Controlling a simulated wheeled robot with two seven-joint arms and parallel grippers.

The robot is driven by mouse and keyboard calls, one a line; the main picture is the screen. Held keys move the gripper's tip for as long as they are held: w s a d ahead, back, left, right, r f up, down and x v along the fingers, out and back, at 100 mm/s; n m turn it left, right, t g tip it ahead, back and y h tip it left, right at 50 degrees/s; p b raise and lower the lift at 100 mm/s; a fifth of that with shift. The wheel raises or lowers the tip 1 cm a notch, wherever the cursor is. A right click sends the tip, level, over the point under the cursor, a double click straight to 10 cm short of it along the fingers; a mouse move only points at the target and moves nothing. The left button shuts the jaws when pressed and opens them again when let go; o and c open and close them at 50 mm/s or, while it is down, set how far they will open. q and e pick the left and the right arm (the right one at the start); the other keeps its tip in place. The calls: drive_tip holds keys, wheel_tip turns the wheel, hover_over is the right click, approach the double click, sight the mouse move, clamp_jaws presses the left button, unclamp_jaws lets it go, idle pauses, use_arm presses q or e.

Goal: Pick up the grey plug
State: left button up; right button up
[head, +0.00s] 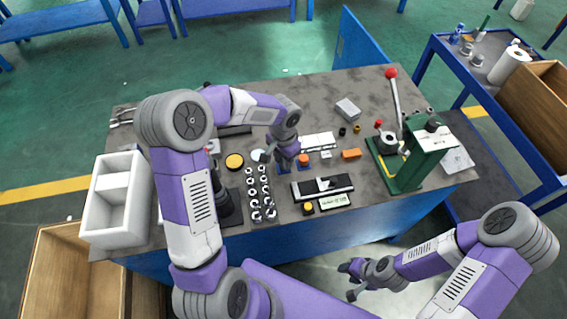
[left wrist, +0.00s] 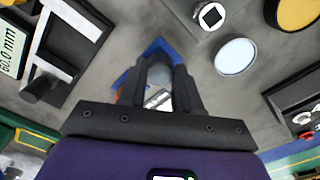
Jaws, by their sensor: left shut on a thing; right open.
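My left gripper (head: 289,160) points down over the middle of the table. In the left wrist view its two dark fingers (left wrist: 174,85) are shut on the grey plug (left wrist: 160,75), a rounded grey piece between the fingertips. Blue surface (left wrist: 156,46) shows just past the plug; whether the plug touches it I cannot tell. In the head view the plug is hidden by the gripper. My right gripper (head: 356,279) is open and empty, low in front of the table, away from the objects.
An orange-topped piece (head: 304,159) stands close right of the left gripper. Rows of metal parts (head: 258,192) and a yellow disc (head: 234,161) lie to the left. A black gauge (head: 322,186) lies in front. A green press (head: 410,155) stands right, a white bin (head: 115,200) far left.

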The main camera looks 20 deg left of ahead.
use_arm(q)
wheel_tip(320, 180, up, 10)
drive_tip(key=p, duration=0.3)
drive_tip(key=shift+p, duration=0.4)
